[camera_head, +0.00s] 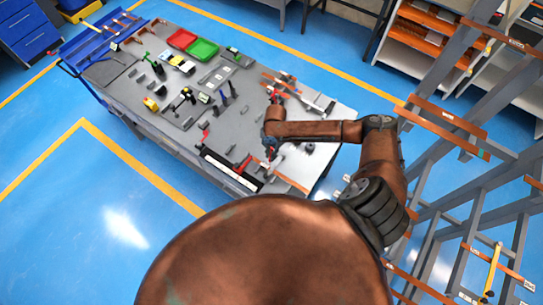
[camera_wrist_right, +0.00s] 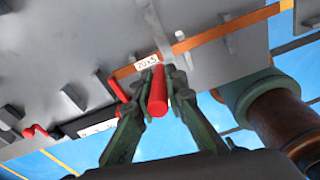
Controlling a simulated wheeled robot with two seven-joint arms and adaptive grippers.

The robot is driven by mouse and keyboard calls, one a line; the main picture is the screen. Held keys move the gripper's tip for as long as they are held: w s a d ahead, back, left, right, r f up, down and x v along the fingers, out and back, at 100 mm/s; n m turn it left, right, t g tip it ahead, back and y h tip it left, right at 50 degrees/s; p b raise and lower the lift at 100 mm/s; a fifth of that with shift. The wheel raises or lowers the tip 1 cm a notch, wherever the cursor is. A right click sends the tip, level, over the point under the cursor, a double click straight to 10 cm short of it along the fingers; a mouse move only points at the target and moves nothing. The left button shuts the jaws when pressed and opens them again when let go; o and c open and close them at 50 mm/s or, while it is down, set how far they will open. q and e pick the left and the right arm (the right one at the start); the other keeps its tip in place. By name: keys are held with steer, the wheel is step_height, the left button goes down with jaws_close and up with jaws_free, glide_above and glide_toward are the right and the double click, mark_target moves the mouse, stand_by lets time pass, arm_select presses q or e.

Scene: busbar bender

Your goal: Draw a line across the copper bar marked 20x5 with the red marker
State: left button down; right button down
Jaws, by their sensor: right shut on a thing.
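The copper bar marked 20x5 (camera_wrist_right: 215,34) runs slantwise across the grey workbench in the right wrist view, with its white label (camera_wrist_right: 147,62) near the left end. My right gripper (camera_wrist_right: 158,88) is shut on the red marker (camera_wrist_right: 157,98), whose far end points at the bar just right of the label. I cannot tell whether the tip touches the bar, and no drawn line can be made out. In the head view my right gripper (camera_head: 270,148) is over the bench's near right part, small and partly hidden by its arm. My left gripper is not in view.
The workbench (camera_head: 135,95) holds several tools, a red tray (camera_head: 182,39) and a green tray (camera_head: 203,49). Grey metal pieces and a red-handled tool (camera_wrist_right: 118,90) lie close to the bar. A rack with copper bars (camera_head: 447,117) stands at the right.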

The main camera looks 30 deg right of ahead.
mark_target(271, 151)
steer(key=shift+r, duration=1.7)
steer(key=w+a+r+m+b, duration=0.2)
steer(key=a+m+b, duration=0.3)
steer(key=m+b, duration=0.5)
steer(key=w+a+r+m+t+h+b, duration=0.1)
steer(key=w+a+m+b, duration=0.2)
steer(key=a+m+b, duration=0.3)
steer(key=m+b, duration=0.4)
steer(key=b, duration=0.4)
steer(key=shift+r+m+t, duration=0.3)
steer(key=shift+r+m, duration=0.1)
steer(key=shift+w, duration=0.1)
steer(key=s+d+f+g+p, duration=0.1)
steer(key=s+d+f+p, duration=0.3)
steer(key=p, duration=0.7)
steer(key=s+d+g+p, duration=0.15)
steer(key=d+p, duration=0.35)
steer(key=p, duration=0.6)
steer(key=shift+t, duration=0.25)
step_height(271, 151, down, 6)
steer(key=b, duration=0.7)
steer(key=shift+s+r, duration=0.15)
